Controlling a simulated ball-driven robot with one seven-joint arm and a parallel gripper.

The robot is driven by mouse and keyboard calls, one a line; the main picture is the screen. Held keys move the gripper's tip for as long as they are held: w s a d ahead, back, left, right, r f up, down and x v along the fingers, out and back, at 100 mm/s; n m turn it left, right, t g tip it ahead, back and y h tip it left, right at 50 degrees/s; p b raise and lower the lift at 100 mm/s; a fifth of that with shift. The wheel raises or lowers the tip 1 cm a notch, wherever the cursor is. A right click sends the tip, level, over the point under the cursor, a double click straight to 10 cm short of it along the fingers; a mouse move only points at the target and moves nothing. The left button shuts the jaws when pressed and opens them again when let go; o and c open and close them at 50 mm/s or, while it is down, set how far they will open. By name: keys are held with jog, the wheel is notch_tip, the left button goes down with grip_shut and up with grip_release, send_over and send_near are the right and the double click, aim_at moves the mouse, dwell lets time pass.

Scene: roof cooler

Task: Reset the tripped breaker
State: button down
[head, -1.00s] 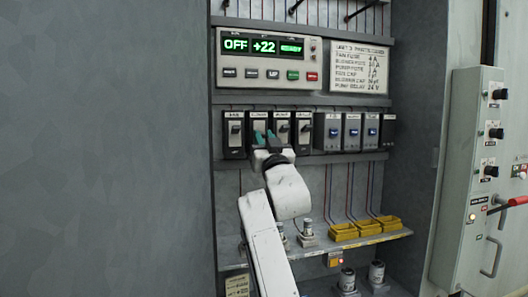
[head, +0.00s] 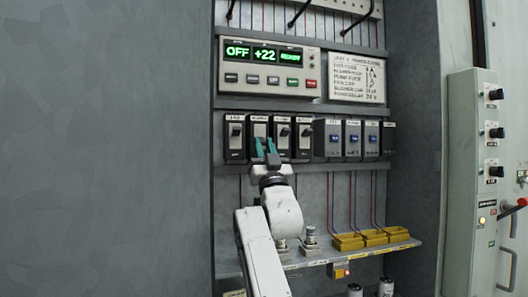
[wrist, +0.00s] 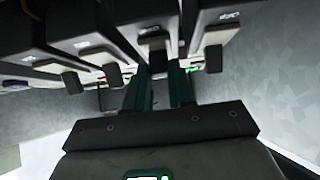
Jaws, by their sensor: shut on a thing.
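A row of black breakers runs across the panel in the head view. The second breaker from the left (head: 259,130) shows a pale plate with no lever on its upper part; the levers of the first (head: 235,131), third (head: 282,131) and fourth (head: 304,131) stand near mid-plate. My gripper (head: 265,147) has its teal fingers at the lower part of the second breaker, shut on its lever, which they hide. In the wrist view my gripper (wrist: 160,78) reaches up to the dark lever (wrist: 154,43) of that breaker.
A display unit (head: 268,66) above reads OFF, +22 and READY. Blue-switched modules (head: 352,138) stand right of the breakers. A shelf below holds yellow bins (head: 373,238). A grey control box (head: 473,180) with knobs and a red-handled lever (head: 512,208) is at the right.

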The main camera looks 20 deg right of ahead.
jog(key=c, duration=1)
grip_release()
jog(key=shift+o, duration=0.2)
jog(key=shift+s+f, duration=0.1)
jog(key=shift+s+f+b, duration=0.3)
jog(key=shift+s+f, duration=0.05)
jog(key=shift+f, duration=0.2)
jog(key=b+v, duration=0.2)
jog(key=v, duration=0.7)
jog(key=shift+s, duration=0.2)
